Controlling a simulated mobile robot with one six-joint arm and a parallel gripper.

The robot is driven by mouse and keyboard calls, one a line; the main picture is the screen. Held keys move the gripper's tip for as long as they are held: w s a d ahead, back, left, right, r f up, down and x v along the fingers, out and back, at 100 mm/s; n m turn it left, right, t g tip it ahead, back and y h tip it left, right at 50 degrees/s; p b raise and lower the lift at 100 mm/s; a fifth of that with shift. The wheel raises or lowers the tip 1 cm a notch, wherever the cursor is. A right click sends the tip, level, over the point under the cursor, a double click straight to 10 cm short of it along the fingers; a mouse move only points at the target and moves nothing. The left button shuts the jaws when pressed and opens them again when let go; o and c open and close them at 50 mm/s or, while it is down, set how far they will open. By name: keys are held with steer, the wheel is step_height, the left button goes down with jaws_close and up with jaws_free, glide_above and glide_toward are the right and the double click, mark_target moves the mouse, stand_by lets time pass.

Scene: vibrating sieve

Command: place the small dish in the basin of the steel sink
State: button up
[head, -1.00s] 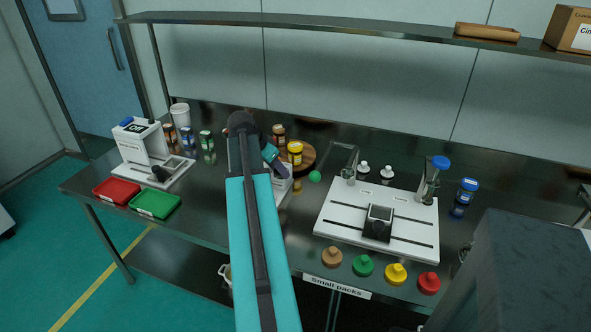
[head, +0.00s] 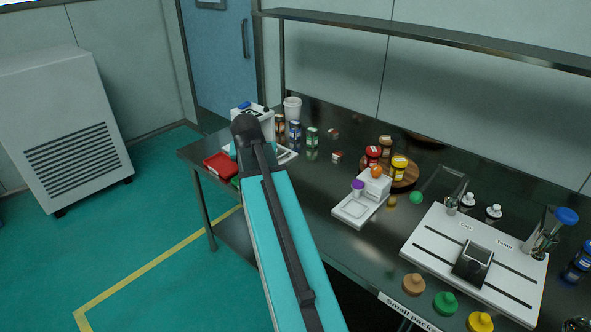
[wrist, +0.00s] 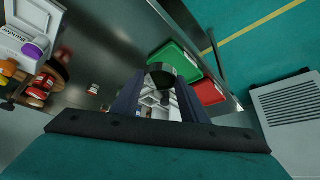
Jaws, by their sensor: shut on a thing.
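My gripper (wrist: 160,98) shows in the wrist view, its two dark fingers shut on a small dark round thing, which looks like the small dish (wrist: 161,69). The dish is held at the fingertips, above the steel table and near the green tray. In the head view my own arm hides the gripper and the dish. The steel sink and its basin are not in view.
The steel table (head: 308,182) carries a red tray (head: 219,164), a white scale (head: 358,208), several jars and a white slotted board (head: 440,248). A green tray (wrist: 174,58) lies beside the red one. A grey vented cabinet (head: 70,120) stands left across open green floor.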

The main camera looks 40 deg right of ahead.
steer(key=w+a+r+n+y, duration=0.1)
steer(key=w+a+n, duration=0.1)
steer(key=a, duration=0.7)
steer(key=w+a+r+n+t+y, duration=0.1)
steer(key=w+a+r+n+y, duration=0.1)
steer(key=a, duration=0.7)
steer(key=w+a+r+n+t+y, duration=0.1)
steer(key=w+a+n, duration=0.2)
steer(key=a, duration=0.6)
steer(key=n, duration=0.2)
steer(key=shift+w+r+n, duration=0.15)
steer(key=shift+w+n, duration=0.05)
steer(key=shift+n, duration=0.1)
steer(key=shift+a, duration=0.2)
